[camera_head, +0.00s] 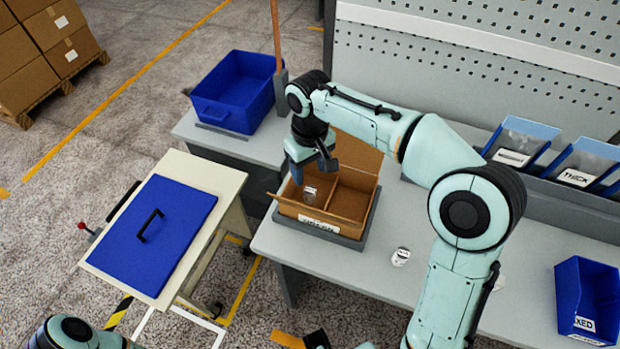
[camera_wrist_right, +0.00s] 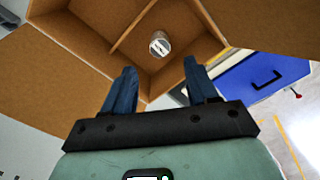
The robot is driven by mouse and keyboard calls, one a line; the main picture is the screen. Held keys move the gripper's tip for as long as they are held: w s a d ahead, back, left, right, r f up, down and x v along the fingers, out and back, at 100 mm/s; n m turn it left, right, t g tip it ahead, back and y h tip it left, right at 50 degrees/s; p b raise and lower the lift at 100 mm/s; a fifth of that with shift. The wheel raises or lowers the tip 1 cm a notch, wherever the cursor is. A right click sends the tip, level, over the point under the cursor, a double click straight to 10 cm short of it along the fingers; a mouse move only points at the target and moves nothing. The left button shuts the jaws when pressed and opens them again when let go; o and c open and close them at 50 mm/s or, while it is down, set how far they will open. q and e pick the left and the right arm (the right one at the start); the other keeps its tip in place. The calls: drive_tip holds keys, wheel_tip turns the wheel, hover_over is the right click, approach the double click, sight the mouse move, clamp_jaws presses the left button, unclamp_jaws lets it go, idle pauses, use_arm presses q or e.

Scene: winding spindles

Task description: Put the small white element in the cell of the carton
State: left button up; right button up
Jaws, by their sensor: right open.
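The open brown carton (camera_head: 352,204) stands on the grey bench, split by a divider into cells. Another small white element (camera_head: 400,257) stands on the bench, right of the carton. My right gripper (camera_head: 308,172) is over the left cell. In the right wrist view its two blue fingers (camera_wrist_right: 161,85) are apart with nothing between them, and the element lies beyond them.
A blue bin (camera_head: 233,91) stands on a side table behind left. A cart with a blue lid (camera_head: 165,232) is at the left. Labelled blue bins (camera_head: 522,143) line the bench's back, and another blue bin (camera_head: 588,293) is at the right. Bench around the loose element is clear.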

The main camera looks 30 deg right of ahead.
wheel_tip(320, 180, up, 3)
drive_tip(key=shift+f, duration=0.2)
idle(0.5)
